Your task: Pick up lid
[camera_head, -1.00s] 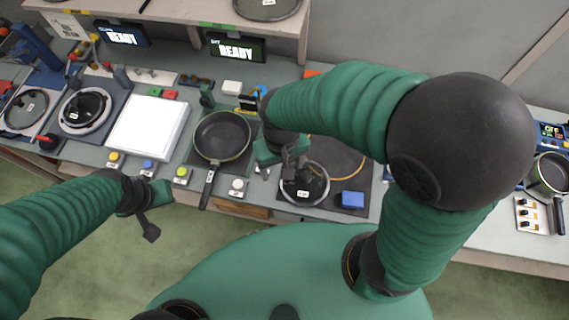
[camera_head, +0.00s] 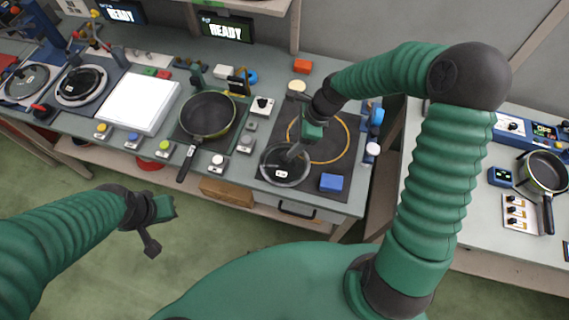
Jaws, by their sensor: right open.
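A round glass lid (camera_head: 279,174) with a dark rim lies on the dark mat (camera_head: 342,150) in the right part of the bench, in front of and left of a yellow ring (camera_head: 347,144). A small white label shows on its near side. My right gripper (camera_head: 293,153) reaches down from the upper right to the lid's far side and is open. Its fingers overlap the lid's middle and far edge in the picture, so the knob and any contact are hard to see. My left gripper (camera_head: 160,222) hangs empty in front of the bench, away from the lid; its jaw opening is unclear.
A blue block (camera_head: 333,183) sits right of the lid. A black pan (camera_head: 208,114) stands left, its handle pointing forward. Several buttons line the bench's front. A white board (camera_head: 138,103) and another lid (camera_head: 80,86) lie farther left. A second bench with a pan (camera_head: 546,170) stands right.

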